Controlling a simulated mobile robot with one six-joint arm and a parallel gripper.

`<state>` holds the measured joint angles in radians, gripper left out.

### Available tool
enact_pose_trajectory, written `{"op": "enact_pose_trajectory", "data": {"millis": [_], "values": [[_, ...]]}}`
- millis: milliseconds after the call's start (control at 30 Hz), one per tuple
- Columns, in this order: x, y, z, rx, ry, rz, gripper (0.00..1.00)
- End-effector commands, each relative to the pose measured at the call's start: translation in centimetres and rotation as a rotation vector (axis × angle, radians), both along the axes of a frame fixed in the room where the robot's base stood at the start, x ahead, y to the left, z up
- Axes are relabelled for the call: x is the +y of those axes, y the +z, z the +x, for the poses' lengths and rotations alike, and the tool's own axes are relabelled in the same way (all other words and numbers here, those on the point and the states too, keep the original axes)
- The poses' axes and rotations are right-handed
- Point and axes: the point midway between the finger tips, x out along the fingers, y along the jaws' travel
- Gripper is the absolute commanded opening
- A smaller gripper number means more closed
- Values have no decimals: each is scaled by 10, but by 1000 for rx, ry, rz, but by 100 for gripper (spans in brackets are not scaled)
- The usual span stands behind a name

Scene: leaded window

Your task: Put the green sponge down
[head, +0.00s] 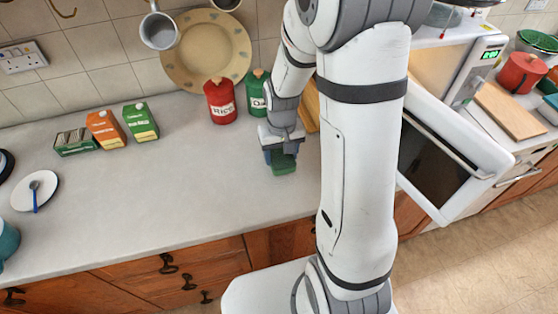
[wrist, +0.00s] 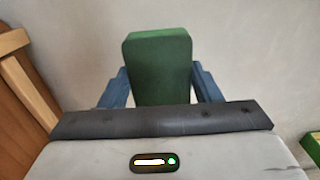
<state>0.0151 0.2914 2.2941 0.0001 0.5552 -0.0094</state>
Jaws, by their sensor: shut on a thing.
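The green sponge (wrist: 158,65) is a dark green block held between the two blue fingers of my gripper (wrist: 159,85) in the wrist view. In the head view the sponge (head: 284,163) shows at the lower end of my gripper (head: 281,155), over the pale grey worktop (head: 180,190). My gripper is shut on it. I cannot tell whether the sponge's underside touches the worktop.
A red tin (head: 220,101) and a green tin (head: 257,92) stand behind my gripper. A wooden board (head: 309,107) is close on its right. Cartons, including a green one (head: 141,122), stand to the left. The worktop left of my gripper is clear. The oven door (head: 440,165) hangs open.

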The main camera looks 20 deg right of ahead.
Motion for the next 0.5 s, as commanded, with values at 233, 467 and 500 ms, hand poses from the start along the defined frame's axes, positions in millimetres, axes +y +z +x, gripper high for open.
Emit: {"op": "enact_pose_trajectory", "data": {"millis": [233,467,500], "values": [[1,-33,-1,5,1,0,33],[1,-38,-1,1,2,0,33],[1,-38,-1,1,2,0,33]]}}
